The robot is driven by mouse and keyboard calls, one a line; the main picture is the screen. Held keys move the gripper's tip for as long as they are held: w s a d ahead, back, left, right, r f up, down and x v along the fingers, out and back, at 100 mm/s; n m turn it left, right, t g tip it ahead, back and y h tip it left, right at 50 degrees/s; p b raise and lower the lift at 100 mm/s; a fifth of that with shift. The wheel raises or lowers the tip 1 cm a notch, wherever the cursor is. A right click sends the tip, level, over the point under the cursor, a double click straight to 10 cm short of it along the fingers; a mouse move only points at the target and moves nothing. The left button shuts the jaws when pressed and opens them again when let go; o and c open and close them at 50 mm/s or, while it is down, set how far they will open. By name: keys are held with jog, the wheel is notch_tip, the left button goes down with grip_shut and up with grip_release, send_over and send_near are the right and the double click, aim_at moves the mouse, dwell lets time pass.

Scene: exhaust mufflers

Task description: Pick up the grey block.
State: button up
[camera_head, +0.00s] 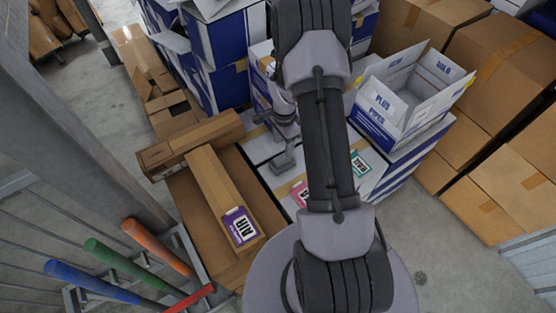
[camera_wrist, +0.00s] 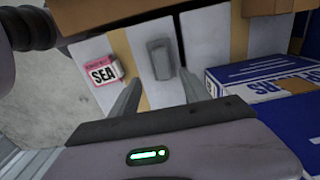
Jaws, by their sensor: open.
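The grey block (camera_wrist: 160,58) lies on a white box top with a tan tape strip beside it, in the wrist view's upper middle. My gripper (camera_wrist: 161,82) is open and empty, its two fingers spread. The block appears between and beyond the fingertips, with no clear contact. In the head view, my gripper (camera_head: 286,132) hangs over the white box top, left of my arm, and a grey shape that looks like the block (camera_head: 283,163) shows just below it. The exact height gap cannot be told.
A pink SEA-labelled block (camera_wrist: 104,73) lies left of the grey block. A teal-labelled block (camera_head: 360,164) lies right of my arm. An open white-and-blue box (camera_head: 385,122) stands right; a long AIR-labelled carton (camera_head: 215,190) lies left. Stacked blue-and-white boxes (camera_head: 218,50) rise behind.

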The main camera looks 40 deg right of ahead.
aim_at(282, 157)
jog(key=f+b, duration=0.1)
jog(key=f, duration=0.5)
jog(key=f+b, duration=0.1)
jog(key=f, duration=0.2)
jog(key=shift+w+f+b, duration=0.25)
jog(key=shift+b, duration=0.1)
jog(key=shift+r, duration=0.1)
grip_shut()
